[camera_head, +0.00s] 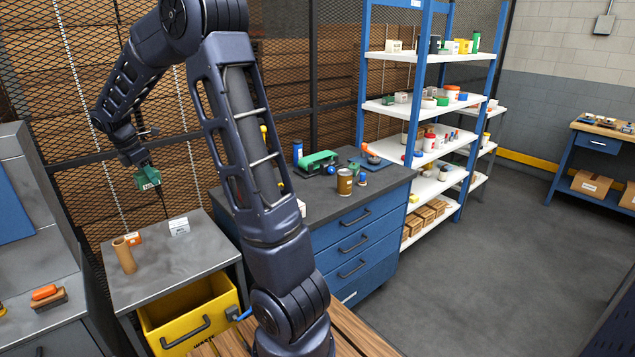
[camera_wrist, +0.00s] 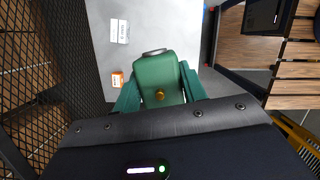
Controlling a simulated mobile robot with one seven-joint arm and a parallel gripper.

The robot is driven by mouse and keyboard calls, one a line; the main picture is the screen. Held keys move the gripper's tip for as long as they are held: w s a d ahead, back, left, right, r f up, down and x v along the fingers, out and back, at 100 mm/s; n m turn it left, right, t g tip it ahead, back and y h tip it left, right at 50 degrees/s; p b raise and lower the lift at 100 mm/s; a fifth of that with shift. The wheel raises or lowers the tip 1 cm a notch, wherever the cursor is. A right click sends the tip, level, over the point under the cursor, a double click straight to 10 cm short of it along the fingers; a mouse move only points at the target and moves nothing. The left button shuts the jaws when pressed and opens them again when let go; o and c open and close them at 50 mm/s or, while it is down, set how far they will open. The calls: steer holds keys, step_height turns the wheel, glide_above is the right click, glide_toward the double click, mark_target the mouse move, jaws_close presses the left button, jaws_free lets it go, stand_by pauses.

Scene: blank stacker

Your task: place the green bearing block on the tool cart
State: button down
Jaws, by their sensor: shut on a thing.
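The green bearing block (camera_head: 147,178) hangs in the air in my gripper (camera_head: 146,168), above the back part of a grey-topped stand (camera_head: 185,255) that I take to be the tool cart. In the wrist view the block (camera_wrist: 158,76) sits between the two green fingers of my gripper (camera_wrist: 160,88), which are shut on its sides. It has a brass-coloured fitting on the near face and a grey round part on top. The grey top (camera_wrist: 170,12) shows beyond the block, well apart from it. The block's underside is hidden.
On the grey top stand a brown tube (camera_head: 124,256), an orange box (camera_head: 133,238) and a white card (camera_head: 179,227). A yellow bin (camera_head: 188,312) sits below. A mesh fence (camera_head: 85,60) rises behind. The top's right and front parts are clear. A blue drawer bench (camera_head: 345,255) stands at right.

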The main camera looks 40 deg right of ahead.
steer(key=shift+d+r, duration=0.2)
steer(key=shift+r, duration=0.4)
steer(key=shift+d+r, duration=0.2)
steer(key=shift+r, duration=0.35)
steer(key=d+m, duration=0.1)
steer(key=d, duration=2.9)
steer(key=s+d+m, duration=0.1)
steer(key=s+d, duration=0.7)
steer(key=d, duration=0.4)
steer(key=s+d, duration=0.8)
steer(key=d, duration=0.5)
steer(key=shift+g, duration=0.3)
steer(key=f, duration=2.5)
steer(key=shift+w+a+f, duration=0.1)
steer(key=shift+w+a, duration=0.05)
steer(key=shift+w, duration=0.05)
steer(key=shift+f, duration=0.15)
steer(key=c, duration=0.8)
jaws_free()
